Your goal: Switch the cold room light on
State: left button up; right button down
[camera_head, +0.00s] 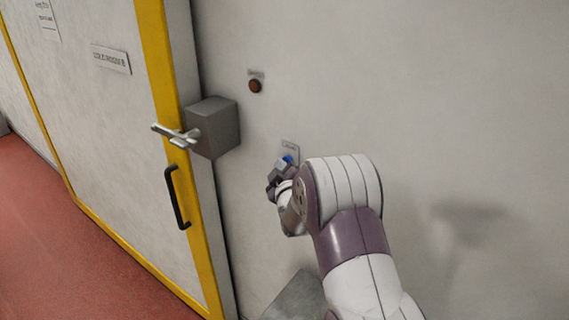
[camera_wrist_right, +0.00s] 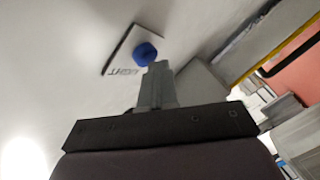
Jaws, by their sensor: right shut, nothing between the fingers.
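The light switch is a blue round knob (camera_head: 289,159) on a small pale plate (camera_head: 291,147) on the wall, right of the cold room door (camera_head: 95,110). In the right wrist view the blue knob (camera_wrist_right: 145,54) sits on its labelled plate (camera_wrist_right: 119,52), which reads LIGHT. My right gripper (camera_head: 279,172) is shut and empty, with its fingertips (camera_wrist_right: 158,68) right at the knob's edge. I cannot tell whether they touch it. The head view shows the knob partly behind the gripper. My left gripper is not in view.
A red-brown round button (camera_head: 255,86) with a small label is higher on the wall. A grey box (camera_head: 213,127) with a metal latch handle (camera_head: 176,135) sticks out by the yellow door frame. A black pull handle (camera_head: 177,197) is below. A grey surface (camera_head: 297,298) lies under my arm.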

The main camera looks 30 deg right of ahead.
jog(key=shift+s+a, duration=0.1)
jog(key=shift+s+a+b, duration=0.15)
jog(key=shift+s+a, duration=0.2)
jog(key=shift+a, duration=0.55)
jog(key=shift+s+a+b, duration=0.1)
jog(key=shift+s+a, duration=0.3)
jog(key=shift+a, duration=0.55)
jog(key=shift+s+a+b, duration=0.15)
jog(key=shift+s+a, duration=0.2)
jog(key=shift+a, duration=0.55)
